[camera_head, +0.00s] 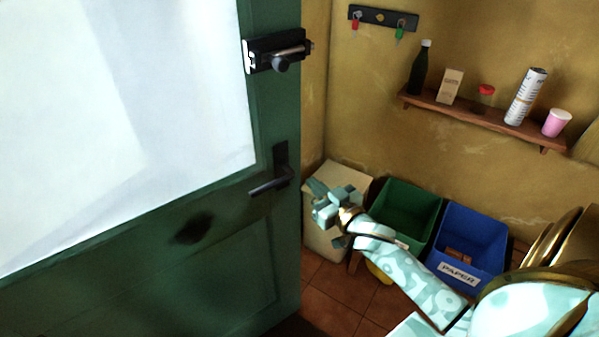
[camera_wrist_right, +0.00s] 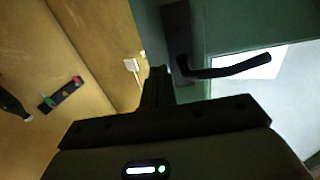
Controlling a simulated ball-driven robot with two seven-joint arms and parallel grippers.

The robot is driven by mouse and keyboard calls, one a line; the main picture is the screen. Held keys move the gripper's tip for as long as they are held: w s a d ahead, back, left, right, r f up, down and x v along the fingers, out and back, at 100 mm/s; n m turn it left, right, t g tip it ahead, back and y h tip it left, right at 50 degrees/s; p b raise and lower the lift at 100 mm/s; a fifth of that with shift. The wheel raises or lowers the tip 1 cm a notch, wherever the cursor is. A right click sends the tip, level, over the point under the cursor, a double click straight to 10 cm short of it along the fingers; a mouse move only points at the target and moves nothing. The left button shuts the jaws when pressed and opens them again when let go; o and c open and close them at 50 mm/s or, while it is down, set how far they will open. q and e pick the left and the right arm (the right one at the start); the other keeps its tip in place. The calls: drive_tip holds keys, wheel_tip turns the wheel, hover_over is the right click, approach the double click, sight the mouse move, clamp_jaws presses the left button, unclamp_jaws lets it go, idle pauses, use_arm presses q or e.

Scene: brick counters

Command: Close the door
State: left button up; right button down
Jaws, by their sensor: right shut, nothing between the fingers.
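The green door (camera_head: 225,240) with a large pale glass pane fills the left of the head view and stands ajar, its free edge toward the middle. It has a dark lever handle (camera_head: 272,180) and a black lock (camera_head: 279,52) above it. My right gripper (camera_head: 322,198) is just right of the door's edge, shut and empty. In the right wrist view the gripper's fingers (camera_wrist_right: 158,85) point up beside the door edge, with the lever handle (camera_wrist_right: 228,68) to their right, apart from them. My left gripper is not in view.
Behind my right arm stand a beige bin (camera_head: 345,178), a green bin (camera_head: 408,205) and a blue paper bin (camera_head: 468,240). A wall shelf (camera_head: 485,120) holds several small items. A key rack (camera_head: 383,18) hangs above. Some tiled floor (camera_head: 335,295) is clear beside the door.

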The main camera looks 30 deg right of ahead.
sight(292, 165)
drive_tip(key=w+b, duration=0.1)
drive_tip(key=w, duration=0.5)
drive_tip(key=shift+w+a, duration=0.15)
drive_tip(key=shift+w, duration=0.2)
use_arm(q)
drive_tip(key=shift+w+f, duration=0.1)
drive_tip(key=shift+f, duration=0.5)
